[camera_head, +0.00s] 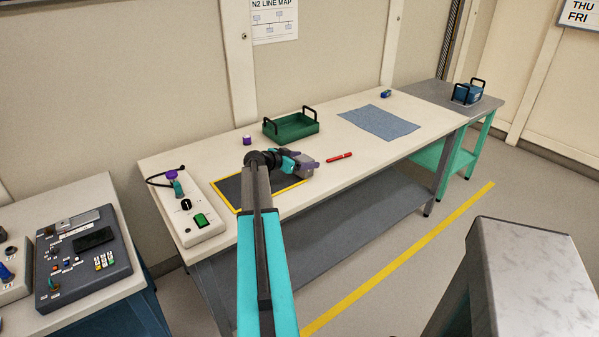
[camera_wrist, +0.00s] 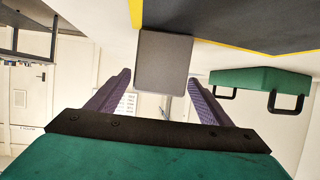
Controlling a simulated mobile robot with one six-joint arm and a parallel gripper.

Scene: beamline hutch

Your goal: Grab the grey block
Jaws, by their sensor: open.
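The two purple fingers are spread apart, one on each side of the block's outline, with no clear contact. I cannot tell how far the fingertips reach along its sides. In the head view my gripper (camera_head: 303,160) is low over the mat's right part, and the block (camera_head: 308,170) shows only partly beside the fingers.
A green tray (camera_head: 291,127) with black handles stands behind the mat. A white control box (camera_head: 190,213) is at left. A blue cloth (camera_head: 380,123) lies flat farther right.

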